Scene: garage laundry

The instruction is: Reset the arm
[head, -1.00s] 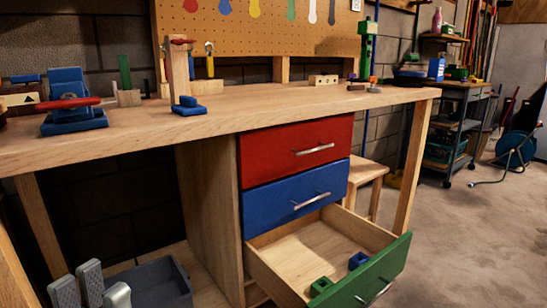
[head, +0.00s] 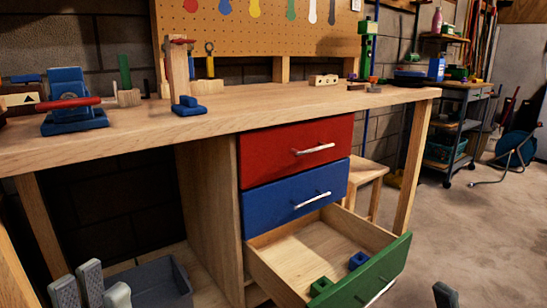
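My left gripper (head: 92,288) is at the bottom left corner, low in front of the workbench. Its grey fingers point up with gaps between them, and nothing shows between them; its base is cut off by the frame. A dark tip, which looks like part of my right gripper (head: 445,294), shows at the bottom edge, right of the green drawer (head: 398,262). The rest of it is out of frame. The green bottom drawer is pulled out, with a green block (head: 320,287) and a blue block (head: 358,260) inside.
The wooden workbench (head: 270,103) carries a blue vise (head: 70,100) and several toy tools. The red drawer (head: 290,150) and blue drawer (head: 270,200) are closed. A grey bin (head: 165,285) is beside my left gripper.

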